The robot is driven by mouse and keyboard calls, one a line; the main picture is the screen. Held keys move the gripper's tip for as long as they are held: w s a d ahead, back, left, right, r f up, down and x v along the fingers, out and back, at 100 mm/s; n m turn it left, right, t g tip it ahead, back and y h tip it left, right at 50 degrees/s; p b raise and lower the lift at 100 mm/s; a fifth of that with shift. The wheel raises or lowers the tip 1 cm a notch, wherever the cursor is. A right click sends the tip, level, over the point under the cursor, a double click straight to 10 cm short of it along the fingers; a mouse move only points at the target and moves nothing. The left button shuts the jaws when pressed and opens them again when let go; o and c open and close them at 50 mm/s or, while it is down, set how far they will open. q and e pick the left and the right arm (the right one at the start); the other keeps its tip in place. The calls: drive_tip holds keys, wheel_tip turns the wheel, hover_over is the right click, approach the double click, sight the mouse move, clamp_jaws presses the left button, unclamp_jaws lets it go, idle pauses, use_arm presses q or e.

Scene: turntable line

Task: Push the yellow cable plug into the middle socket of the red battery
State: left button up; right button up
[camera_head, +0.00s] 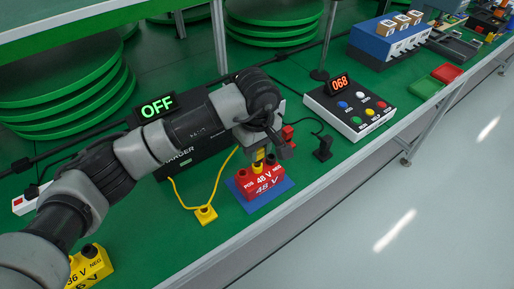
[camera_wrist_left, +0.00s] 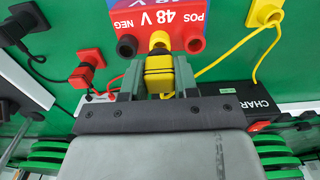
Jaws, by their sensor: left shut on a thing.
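The red battery (camera_head: 262,183), marked 48 V, sits on a blue base, its sockets on top. In the wrist view the red battery (camera_wrist_left: 178,14) has a middle socket (camera_wrist_left: 159,37) with a yellow rim, between two outer ones. My left gripper (camera_head: 268,146) is above the battery; its fingers (camera_wrist_left: 162,86) are shut on a yellow cable plug (camera_wrist_left: 159,76). The plug's nose lines up with the middle socket and appears to meet it; I cannot tell how deep it is. My right gripper is not in view.
Another yellow plug (camera_head: 206,214) with a yellow cable lies left of the battery. A black plug (camera_head: 322,149) and a button panel (camera_head: 350,105) are to the right. The charger (camera_head: 188,150) is behind my arm. A yellow battery (camera_head: 91,268) stands at the lower left.

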use_arm(q)
drive_tip(key=shift+b, duration=0.5)
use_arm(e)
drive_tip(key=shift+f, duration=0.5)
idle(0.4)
use_arm(q)
drive_tip(key=shift+f, duration=0.15)
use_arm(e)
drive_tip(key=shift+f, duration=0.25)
use_arm(q)
drive_tip(key=shift+b, duration=0.3)
drive_tip(key=shift+b, duration=0.3)
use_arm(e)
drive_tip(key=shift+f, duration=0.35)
use_arm(q)
drive_tip(key=shift+f+b, duration=0.85)
drive_tip(key=shift+b, duration=0.4)
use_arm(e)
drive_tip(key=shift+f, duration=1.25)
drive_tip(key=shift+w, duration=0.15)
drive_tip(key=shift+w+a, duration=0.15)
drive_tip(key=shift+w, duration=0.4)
use_arm(q)
drive_tip(key=shift+b, duration=0.35)
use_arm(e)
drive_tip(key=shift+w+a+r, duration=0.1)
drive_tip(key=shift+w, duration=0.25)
